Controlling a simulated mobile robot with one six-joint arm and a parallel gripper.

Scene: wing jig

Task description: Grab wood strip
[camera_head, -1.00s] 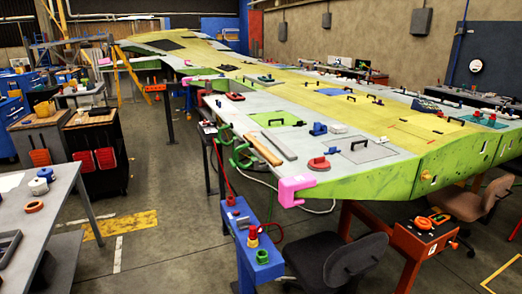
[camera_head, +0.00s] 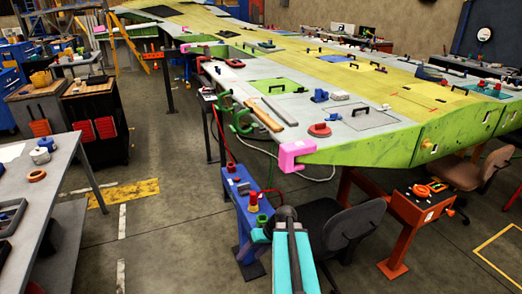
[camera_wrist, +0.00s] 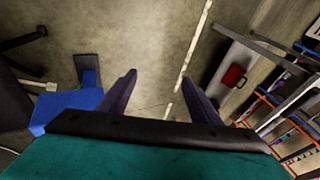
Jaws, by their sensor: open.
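The wood strip (camera_head: 264,115) is a long, thin tan piece. It lies near the left edge of the wing's grey top, beside a parallel grey strip (camera_head: 280,111). My gripper (camera_wrist: 159,90) shows in the wrist view with two dark fingers spread apart and only floor between them. My arm, with teal sections, comes up from the bottom of the head view, well short of the wood strip. The wood strip does not show in the wrist view.
A pink clamp block (camera_head: 297,156) sits on the wing's near corner. Green clamps (camera_head: 243,122) hang at its left edge. A blue stand (camera_head: 242,195) with small parts stands close to my arm, and an office chair (camera_head: 341,226) is to the right. Open floor lies left.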

